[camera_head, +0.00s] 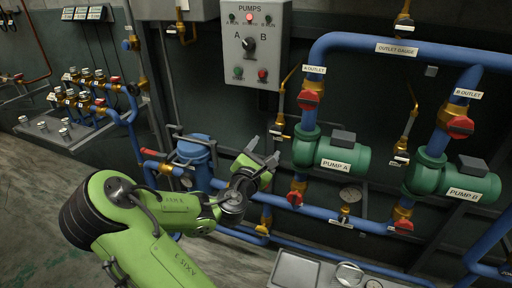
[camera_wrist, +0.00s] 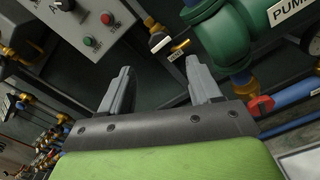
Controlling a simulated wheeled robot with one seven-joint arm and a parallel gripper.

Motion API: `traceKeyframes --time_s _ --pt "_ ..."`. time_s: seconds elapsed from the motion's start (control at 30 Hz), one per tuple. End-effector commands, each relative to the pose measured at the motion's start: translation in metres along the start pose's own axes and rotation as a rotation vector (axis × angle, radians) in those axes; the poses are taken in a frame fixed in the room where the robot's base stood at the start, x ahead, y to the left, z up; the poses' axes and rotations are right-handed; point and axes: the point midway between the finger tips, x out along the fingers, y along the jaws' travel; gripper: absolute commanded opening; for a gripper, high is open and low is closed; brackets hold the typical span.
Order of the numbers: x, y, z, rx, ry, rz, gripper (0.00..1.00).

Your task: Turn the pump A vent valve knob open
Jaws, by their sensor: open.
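The green pump A (camera_head: 335,154) sits on the blue pipework at the middle right, and its green casing (camera_wrist: 228,34) fills the upper right of the wrist view. A small brass valve (camera_head: 279,120) with a pale tag hangs just left of pump A, and it appears to be the vent valve. In the wrist view a brass valve (camera_wrist: 157,40) with tags shows beyond the fingertips. The fingers (camera_wrist: 158,66) are spread in the wrist view.
The PUMPS control panel (camera_head: 256,42) hangs above. A red-handled outlet valve (camera_head: 307,99) and a red lower valve (camera_head: 296,199) flank pump A. Pump B (camera_head: 455,180) stands right. A blue canister (camera_head: 196,153) and pipes lie left of my gripper. A grey tray (camera_head: 297,273) is below.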

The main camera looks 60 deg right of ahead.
Motion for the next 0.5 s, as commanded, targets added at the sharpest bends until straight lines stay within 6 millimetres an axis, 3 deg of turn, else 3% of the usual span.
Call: traceKeyframes --time_s 0.5 --pt "0.062 0.000 0.002 0.004 0.000 -0.003 0.63"
